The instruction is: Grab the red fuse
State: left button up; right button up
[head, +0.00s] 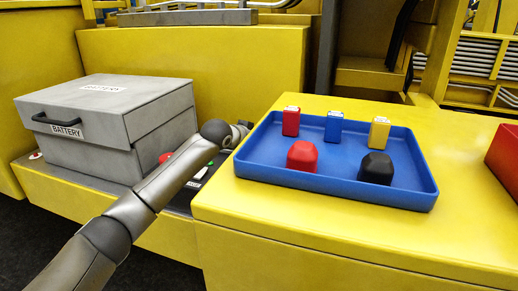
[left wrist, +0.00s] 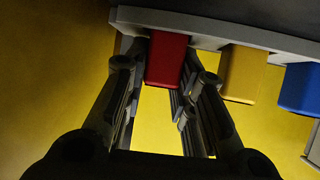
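In the left wrist view a red fuse-like block (left wrist: 166,58) juts from a pale strip, with its near end between the fingers of my left gripper (left wrist: 163,75). The fingers flank it closely; I cannot tell whether they press on it. In the head view my left arm reaches over to the left side of the blue tray, and my left gripper (head: 241,127) is small and mostly hidden there. Another red fuse (head: 291,121) stands upright at the back of the blue tray (head: 330,190). My right gripper is not in view.
The tray also holds a blue fuse (head: 333,127), a yellow fuse (head: 379,133), a red cap (head: 302,157) and a black cap (head: 376,168). A grey battery box (head: 105,120) stands left of my arm. The wrist view shows yellow (left wrist: 245,72) and blue (left wrist: 300,87) blocks beside the red one.

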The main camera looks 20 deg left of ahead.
pick_arm(q)
jog(key=shift+c, duration=1.1)
jog(key=shift+r, duration=0.15)
